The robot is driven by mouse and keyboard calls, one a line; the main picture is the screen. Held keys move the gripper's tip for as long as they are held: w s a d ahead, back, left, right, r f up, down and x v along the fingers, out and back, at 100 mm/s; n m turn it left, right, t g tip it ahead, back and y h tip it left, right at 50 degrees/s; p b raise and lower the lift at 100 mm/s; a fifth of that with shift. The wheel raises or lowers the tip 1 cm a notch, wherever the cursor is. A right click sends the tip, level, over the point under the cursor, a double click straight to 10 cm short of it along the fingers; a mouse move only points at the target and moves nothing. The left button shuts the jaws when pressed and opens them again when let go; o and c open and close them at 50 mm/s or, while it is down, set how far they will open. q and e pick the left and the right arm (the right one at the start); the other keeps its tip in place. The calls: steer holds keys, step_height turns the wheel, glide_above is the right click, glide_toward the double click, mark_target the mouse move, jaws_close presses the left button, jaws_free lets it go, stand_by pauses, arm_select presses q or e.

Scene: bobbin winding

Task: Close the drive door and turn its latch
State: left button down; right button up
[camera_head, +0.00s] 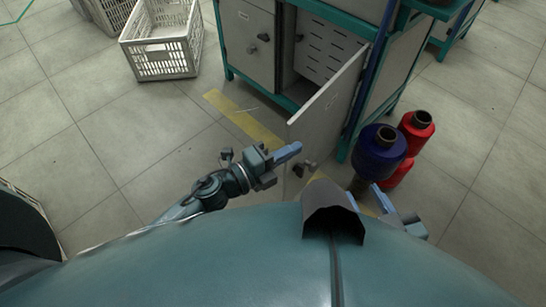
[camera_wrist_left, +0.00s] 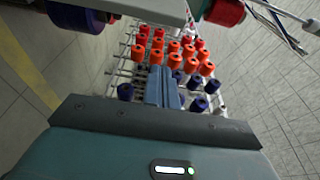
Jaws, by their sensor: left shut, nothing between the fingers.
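The drive door (camera_head: 328,108) is a light grey panel that stands swung open from the teal-framed cabinet (camera_head: 276,84). A dark latch knob (camera_head: 307,168) shows low on the door's near edge area. My left gripper (camera_head: 297,147) is shut and empty, with its blue fingers close to the door's lower left edge; I cannot tell if they touch. The fingers also show in the left wrist view (camera_wrist_left: 163,88), pressed together. My right gripper (camera_head: 382,198) is partly hidden behind my body, below the blue bobbin, and its opening is unclear.
A blue bobbin (camera_head: 379,150) and red bobbins (camera_head: 416,128) stand to the right of the door. A white crate (camera_head: 161,45) sits at the back left. A rack with orange cones (camera_wrist_left: 172,47) shows in the left wrist view.

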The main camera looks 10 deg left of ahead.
mark_target(287, 136)
arm_select(q)
steer(key=w, duration=0.3)
steer(key=shift+w+f+b, duration=0.1)
steer(key=shift+w+b, duration=0.25)
steer(key=shift+b, duration=0.05)
steer(key=shift+w+a, duration=0.3)
steer(key=shift+a, duration=0.25)
